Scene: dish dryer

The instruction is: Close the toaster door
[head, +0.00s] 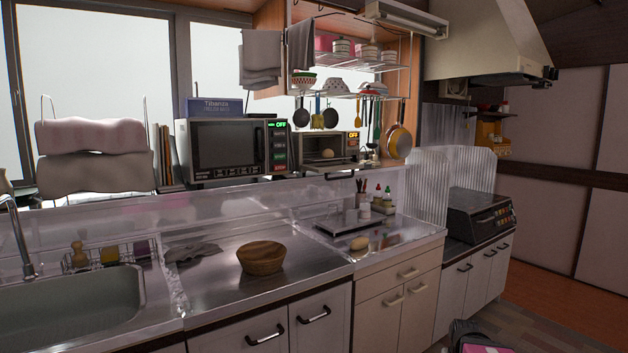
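I cannot make out my gripper in the head view.
The microwave (228,148) stands close to the toaster's left. Utensils and a pan (399,141) hang around it. A wooden bowl (262,258) and a dish tray (350,221) are on the counter below. A dark and pink object (484,349) is at the bottom edge, unclear.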

